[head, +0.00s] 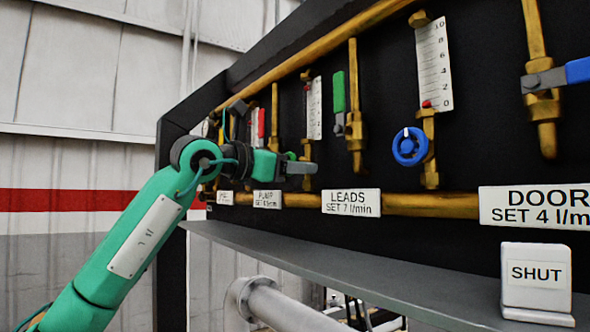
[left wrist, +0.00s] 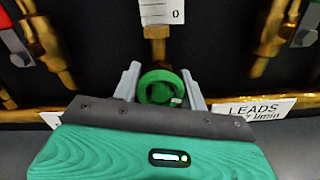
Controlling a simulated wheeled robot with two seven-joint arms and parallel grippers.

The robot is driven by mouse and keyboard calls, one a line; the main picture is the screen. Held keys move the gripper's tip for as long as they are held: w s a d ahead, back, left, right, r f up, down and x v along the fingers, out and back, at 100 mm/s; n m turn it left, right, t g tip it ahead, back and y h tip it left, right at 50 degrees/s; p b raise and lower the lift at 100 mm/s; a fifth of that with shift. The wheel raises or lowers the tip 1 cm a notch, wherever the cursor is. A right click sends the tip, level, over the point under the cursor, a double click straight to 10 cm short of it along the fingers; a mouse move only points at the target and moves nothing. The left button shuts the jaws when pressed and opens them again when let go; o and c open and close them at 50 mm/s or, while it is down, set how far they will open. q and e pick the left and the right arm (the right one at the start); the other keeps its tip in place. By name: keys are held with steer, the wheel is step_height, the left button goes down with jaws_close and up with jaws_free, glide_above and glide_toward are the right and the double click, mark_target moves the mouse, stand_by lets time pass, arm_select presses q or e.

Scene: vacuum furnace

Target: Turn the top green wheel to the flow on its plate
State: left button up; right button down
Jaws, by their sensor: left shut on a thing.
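The green wheel (left wrist: 160,87) shows in the left wrist view at the foot of a brass flow meter, with a pale mark at its lower right. My left gripper (left wrist: 162,84) is shut on it, one finger on each side. In the head view the gripper (head: 300,168) hides most of the wheel. Above it stands a white flow scale (head: 314,108) with a small red spot high on its left; the exact reading is too small to tell. The plate (head: 350,203) reading "LEADS SET 7 l/min" is below and right of the wheel. My right gripper is not in view.
A green lever (head: 339,92) stands upright just right of the scale. A blue wheel (head: 410,147) and a blue-handled lever valve (head: 555,76) are further right. A grey ledge (head: 380,275) runs below the panel, with a "SHUT" sign (head: 537,280) on it.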

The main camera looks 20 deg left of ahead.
arm_select(q)
steer(key=m, duration=0.7)
steer(key=shift+m+b, duration=0.35)
steer(key=shift+m, duration=0.05)
stand_by(0.4)
steer(key=o, duration=1)
